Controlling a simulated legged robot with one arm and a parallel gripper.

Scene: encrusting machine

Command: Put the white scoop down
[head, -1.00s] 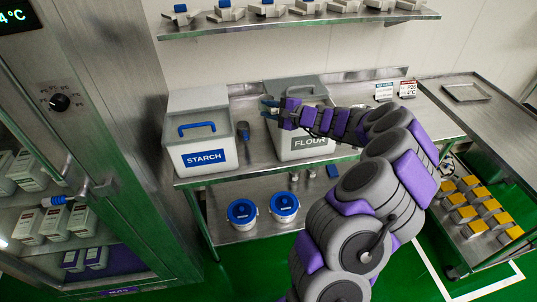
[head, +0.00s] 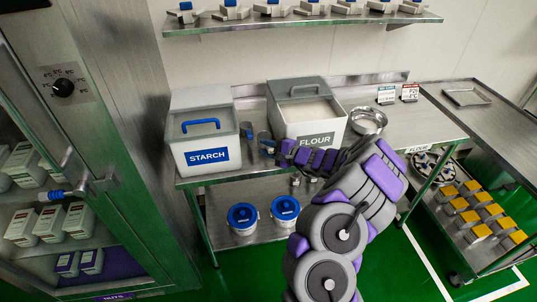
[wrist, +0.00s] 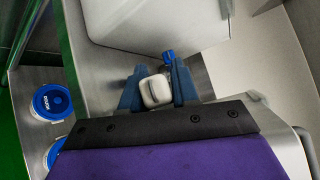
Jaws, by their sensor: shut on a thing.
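My gripper (head: 266,147) is at the front of the steel table, in the gap between the starch bin (head: 197,160) and the flour bin (head: 318,140). In the wrist view its two blue fingers (wrist: 157,84) are shut on the white scoop (wrist: 155,91), which shows as a rounded white end between them. In the head view the scoop is mostly hidden by the gripper. Whether it touches the tabletop cannot be told.
The flour bin is open and holds white powder. A steel bowl (head: 369,121) stands to its right. Two blue-lidded tubs (head: 242,217) are on the lower shelf. Bare tabletop (head: 250,108) shows between the bins.

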